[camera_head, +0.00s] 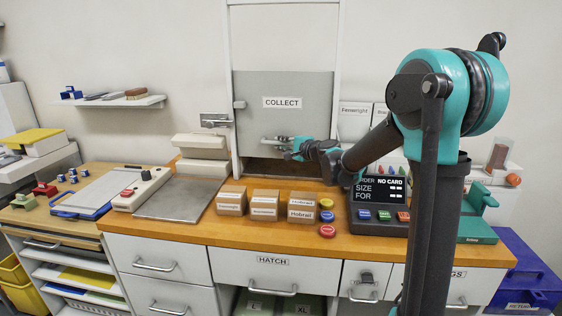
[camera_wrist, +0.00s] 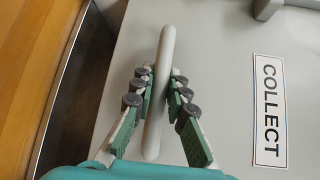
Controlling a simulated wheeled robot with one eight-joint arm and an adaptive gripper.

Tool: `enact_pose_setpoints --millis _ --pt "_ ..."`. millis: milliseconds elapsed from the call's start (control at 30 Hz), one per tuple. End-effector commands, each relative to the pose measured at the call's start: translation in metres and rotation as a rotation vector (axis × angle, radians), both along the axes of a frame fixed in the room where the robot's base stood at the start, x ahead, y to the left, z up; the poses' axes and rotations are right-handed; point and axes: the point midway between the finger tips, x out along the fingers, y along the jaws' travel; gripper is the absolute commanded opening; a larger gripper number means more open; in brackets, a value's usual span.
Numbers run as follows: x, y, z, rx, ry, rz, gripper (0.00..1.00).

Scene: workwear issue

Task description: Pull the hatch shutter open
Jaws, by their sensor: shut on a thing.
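The hatch shutter (camera_head: 284,113) is a grey panel with a COLLECT label (camera_head: 282,102), set in a white frame above the wooden counter. A dark gap shows under its lower edge in both views. Its pale bar handle (camera_wrist: 160,95) is near the bottom of the panel. My gripper (camera_head: 287,146) reaches in from the right in the head view. In the wrist view my gripper (camera_wrist: 157,86) has one finger on each side of the handle, shut on it. The label also shows in the wrist view (camera_wrist: 270,112).
A latch (camera_head: 215,120) sits on the wall left of the frame. Small labelled boxes (camera_head: 264,204) and red, yellow and blue round pieces (camera_head: 327,216) stand on the counter below.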

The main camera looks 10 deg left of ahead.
Motion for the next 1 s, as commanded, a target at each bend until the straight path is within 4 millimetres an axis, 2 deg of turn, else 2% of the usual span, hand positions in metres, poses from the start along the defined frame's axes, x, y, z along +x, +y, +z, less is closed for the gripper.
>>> enact_pose_setpoints --millis 33,200,400,500,700,1000 --pt "0.0 0.0 0.019 0.001 0.0 -0.001 0.0" --pt "-0.001 0.0 0.071 0.001 0.0 -0.001 0.0" --pt "0.0 0.0 0.12 0.001 0.0 -0.001 0.0" --pt "0.0 0.0 0.137 0.001 0.0 -0.001 0.0" --pt "0.0 0.0 0.157 0.001 0.0 -0.001 0.0" --pt "0.001 0.0 0.161 0.001 0.0 -0.001 0.0"
